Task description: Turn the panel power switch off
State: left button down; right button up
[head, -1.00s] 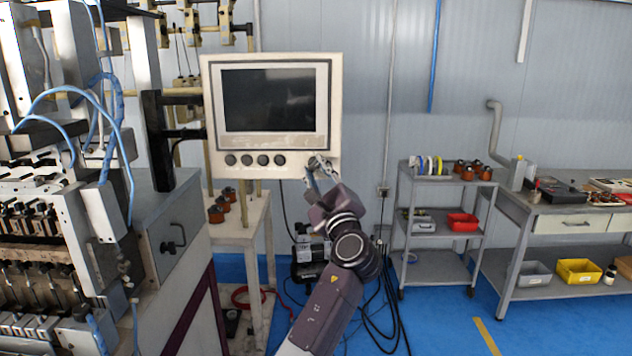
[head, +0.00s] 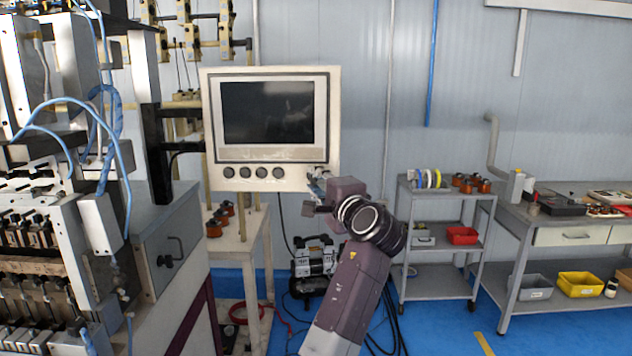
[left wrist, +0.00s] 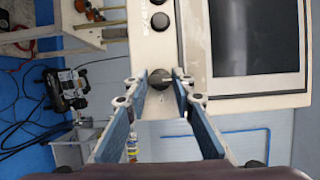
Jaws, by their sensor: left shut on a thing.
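The cream control panel (head: 334,120) has a dark screen (head: 268,112) and a row of several dark round knobs along its lower edge. The panel also shows in the left wrist view (left wrist: 148,50). My left gripper (head: 318,178) is at the panel's lower right corner and hides the switch there in the head view. In the left wrist view, the dark round switch (left wrist: 160,79) sits between the fingertips of my left gripper (left wrist: 161,75), which is shut on it. Whether the switch reads on or off cannot be told. My right gripper is not in view.
The coil winding machine (head: 65,250) stands close on the left. A grey shelf trolley (head: 435,275) and a workbench (head: 570,213) with bins stand at the right. A compressor (head: 314,260) and loose cables lie on the floor below the panel. Blue floor is free at front right.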

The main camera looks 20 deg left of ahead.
pick_arm(q)
jog(key=shift+f, duration=0.15)
dwell(0.3)
jog(key=c, duration=1.6)
grip_release()
